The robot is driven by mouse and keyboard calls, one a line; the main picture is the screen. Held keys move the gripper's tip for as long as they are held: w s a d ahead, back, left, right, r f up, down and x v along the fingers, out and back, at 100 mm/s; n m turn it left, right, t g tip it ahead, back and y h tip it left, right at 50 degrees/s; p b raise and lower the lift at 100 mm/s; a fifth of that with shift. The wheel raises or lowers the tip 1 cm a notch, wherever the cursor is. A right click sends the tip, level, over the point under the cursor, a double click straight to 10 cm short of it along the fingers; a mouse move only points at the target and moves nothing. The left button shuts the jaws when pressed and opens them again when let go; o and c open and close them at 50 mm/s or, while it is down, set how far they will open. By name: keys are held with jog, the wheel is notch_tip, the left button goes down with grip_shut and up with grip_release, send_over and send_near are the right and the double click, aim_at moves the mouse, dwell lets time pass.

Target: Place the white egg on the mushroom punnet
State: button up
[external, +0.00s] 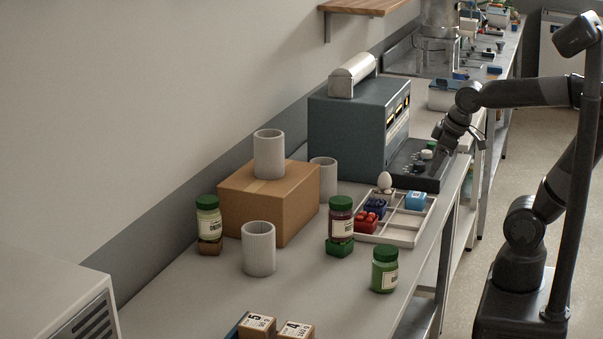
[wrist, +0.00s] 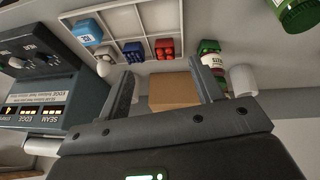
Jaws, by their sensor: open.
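The white egg (external: 385,180) appears upright at the tray's far-left compartment in the external view. In the wrist view the egg (wrist: 103,68) meets a small pale item (wrist: 105,52), probably the mushroom punnet; it appears to rest on it, though the contact is unclear. A brownish bit of this item shows under the egg in the external view. My gripper (external: 439,137) is above and to the right of the egg, near the grey machine's front. In the wrist view my gripper (wrist: 163,68) is open with nothing between its fingers; the egg is left of them, apart.
The white divided tray (external: 401,238) also holds red (external: 366,223) and dark blue (external: 376,206) punnets and a light blue block (external: 415,200). The grey machine (external: 345,130) stands behind. A cardboard box (external: 290,205), cups and green-lidded jars stand left and in front.

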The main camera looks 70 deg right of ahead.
jog(key=shift+s+a+f+m+t+y, duration=0.25)
jog(key=shift+s+a+f, duration=0.1)
jog(key=shift+s, duration=0.35)
jog(key=shift+s+a+f+m+t+y, duration=0.25)
jog(key=shift+s+a, duration=0.1)
jog(key=shift+s, duration=0.3)
dwell(0.3)
